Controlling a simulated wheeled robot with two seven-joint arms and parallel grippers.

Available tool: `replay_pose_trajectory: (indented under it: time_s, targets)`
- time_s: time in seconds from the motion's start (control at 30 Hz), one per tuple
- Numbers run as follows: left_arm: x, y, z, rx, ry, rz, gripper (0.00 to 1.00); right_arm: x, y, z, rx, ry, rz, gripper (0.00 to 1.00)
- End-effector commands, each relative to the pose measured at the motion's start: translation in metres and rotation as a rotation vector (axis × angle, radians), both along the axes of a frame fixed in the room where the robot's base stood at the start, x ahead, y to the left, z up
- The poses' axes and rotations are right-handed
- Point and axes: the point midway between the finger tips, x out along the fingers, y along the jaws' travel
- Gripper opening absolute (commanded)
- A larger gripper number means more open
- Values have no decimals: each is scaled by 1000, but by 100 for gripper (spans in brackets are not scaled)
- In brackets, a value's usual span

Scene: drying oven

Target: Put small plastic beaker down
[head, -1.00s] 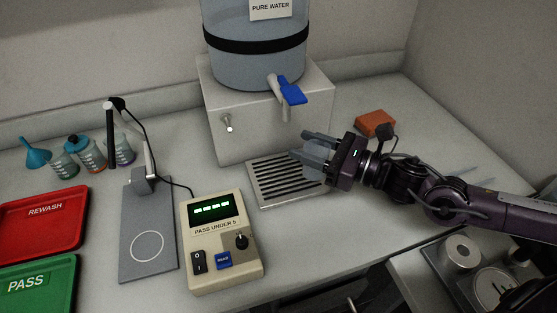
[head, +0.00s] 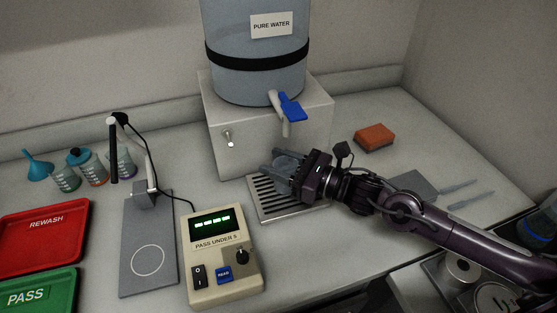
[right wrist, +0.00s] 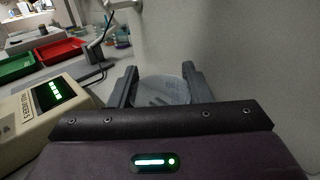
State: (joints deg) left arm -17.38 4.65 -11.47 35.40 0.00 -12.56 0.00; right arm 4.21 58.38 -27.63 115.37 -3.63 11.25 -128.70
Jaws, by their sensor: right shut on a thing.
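My right gripper (head: 281,172) is shut on a small clear plastic beaker (head: 288,166). It holds the beaker over the slotted drip tray (head: 268,206), in front of the white dispenser box and below the tap. In the right wrist view the beaker (right wrist: 160,91) sits between the two grey fingers (right wrist: 160,82). I cannot tell whether the beaker's base touches the tray. My left gripper is not in view.
A water tank (head: 255,65) with a blue-handled tap (head: 290,106) stands behind. A meter (head: 219,260) and a probe stand (head: 146,275) are to the left, with red (head: 42,249) and green (head: 65,283) trays beyond. An orange sponge (head: 374,137) lies at right.

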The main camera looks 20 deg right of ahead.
Motion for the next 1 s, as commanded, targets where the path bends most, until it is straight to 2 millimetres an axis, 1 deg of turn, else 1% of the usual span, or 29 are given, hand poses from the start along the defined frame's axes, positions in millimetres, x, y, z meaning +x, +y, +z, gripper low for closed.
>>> replay_pose_trajectory:
  time_s: [0.13, 0.33, 0.37, 0.5, 0.73, 0.87, 1.0]
  targets:
    - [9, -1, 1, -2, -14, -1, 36, 0, 0, 1, 0, -1, 0, 19]
    - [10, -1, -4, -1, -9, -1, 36, 0, 0, -3, 0, -1, 0, 19]
    - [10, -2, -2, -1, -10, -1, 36, 0, 0, -2, 0, -1, 0, 48]
    - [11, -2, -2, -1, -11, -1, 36, 0, 0, -2, 0, -1, 0, 66]
    - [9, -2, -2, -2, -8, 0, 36, 0, 0, -1, 0, -1, 0, 66]
    - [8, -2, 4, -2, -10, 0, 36, 0, 0, 3, 1, -1, 0, 66]
    - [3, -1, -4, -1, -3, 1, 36, -11, -13, -3, -6, 4, -2, 66]
